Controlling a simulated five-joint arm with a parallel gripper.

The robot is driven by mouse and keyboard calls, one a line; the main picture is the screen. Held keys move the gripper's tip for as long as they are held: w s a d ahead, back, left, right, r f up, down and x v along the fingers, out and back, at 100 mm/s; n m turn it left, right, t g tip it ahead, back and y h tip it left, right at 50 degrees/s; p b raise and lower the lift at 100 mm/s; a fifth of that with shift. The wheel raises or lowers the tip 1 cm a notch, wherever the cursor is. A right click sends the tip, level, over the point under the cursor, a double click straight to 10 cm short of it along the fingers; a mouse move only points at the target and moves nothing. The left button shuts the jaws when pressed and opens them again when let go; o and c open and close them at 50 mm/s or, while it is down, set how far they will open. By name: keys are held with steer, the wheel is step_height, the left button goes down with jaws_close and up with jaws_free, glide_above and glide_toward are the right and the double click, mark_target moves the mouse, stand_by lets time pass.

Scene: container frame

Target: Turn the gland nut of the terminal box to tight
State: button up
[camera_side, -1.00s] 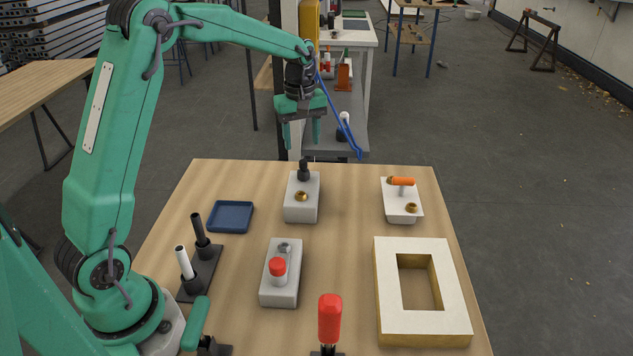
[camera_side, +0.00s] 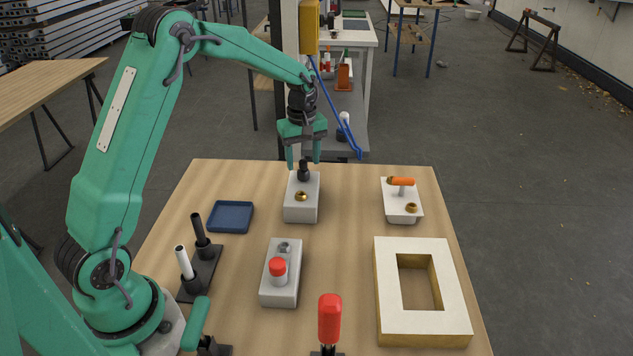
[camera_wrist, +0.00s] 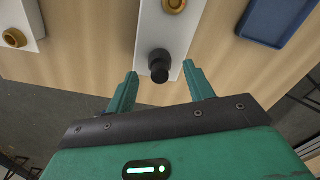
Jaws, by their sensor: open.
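A light grey box (camera_side: 299,214), which looks like the terminal box, stands at the back middle of the table. A black upright gland (camera_side: 303,173) rises from its far end, and a brass ring (camera_side: 301,196) sits nearer its middle. My gripper (camera_side: 304,161) points down, open and empty, with its fingertips at about the gland's top in the picture. In the wrist view the gland (camera_wrist: 159,68) shows between the spread fingers (camera_wrist: 160,72), touching neither that I can see. The nut's tightness cannot be seen.
A white block with an orange handle (camera_side: 402,182) stands to the right. A blue tray (camera_side: 230,217) lies to the left. Nearer are a grey box with a red cap (camera_side: 278,267), a red handle (camera_side: 329,318), two posts (camera_side: 193,252) and a thick frame (camera_side: 421,328).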

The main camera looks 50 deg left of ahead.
mark_target(303, 174)
steer(key=shift+f, duration=1.3)
steer(key=c, duration=1)
